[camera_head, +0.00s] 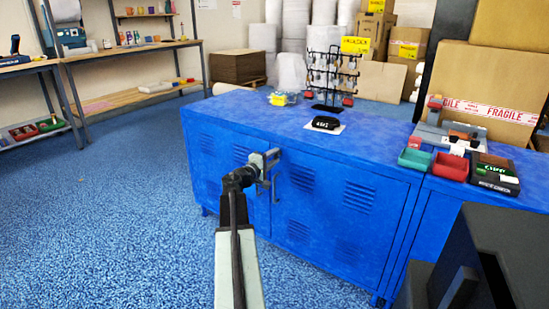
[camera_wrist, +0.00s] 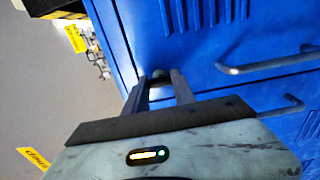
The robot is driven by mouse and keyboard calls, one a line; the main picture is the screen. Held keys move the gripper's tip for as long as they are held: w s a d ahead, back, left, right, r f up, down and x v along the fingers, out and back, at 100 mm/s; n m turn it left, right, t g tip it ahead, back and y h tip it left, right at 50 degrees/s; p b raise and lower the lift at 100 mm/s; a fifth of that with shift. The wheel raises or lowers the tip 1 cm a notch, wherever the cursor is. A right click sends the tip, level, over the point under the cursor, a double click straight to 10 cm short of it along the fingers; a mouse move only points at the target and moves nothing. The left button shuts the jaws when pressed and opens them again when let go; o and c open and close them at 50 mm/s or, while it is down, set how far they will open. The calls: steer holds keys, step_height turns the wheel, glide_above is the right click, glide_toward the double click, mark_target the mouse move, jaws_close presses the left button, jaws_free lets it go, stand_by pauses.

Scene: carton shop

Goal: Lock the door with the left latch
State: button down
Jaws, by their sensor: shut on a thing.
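The blue cabinet (camera_head: 340,205) has two louvred doors, with upright bar handles (camera_head: 275,188) near the middle seam. In the wrist view the cabinet front (camera_wrist: 210,60) appears turned, and two grey handles (camera_wrist: 265,64) lie to the right. My gripper (camera_head: 270,160) is at the cabinet front, just below the top edge. In the wrist view my gripper (camera_wrist: 160,82) is shut on a small dark rounded latch (camera_wrist: 159,73) between its fingertips. The latch's full shape and turn are hidden by the fingers. In the head view my gripper covers it.
On the cabinet top are a black item on a white sheet (camera_head: 326,124), a wire display rack (camera_head: 331,80) and several small trays (camera_head: 447,164) at right. A dark box-like thing (camera_head: 480,260) fills the lower right. Blue floor (camera_head: 110,220) is clear at left.

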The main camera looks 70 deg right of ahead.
stand_by(0.4)
steer(key=c, duration=1)
jaws_free()
steer(key=shift+c, duration=0.2)
steer(key=v, duration=0.8)
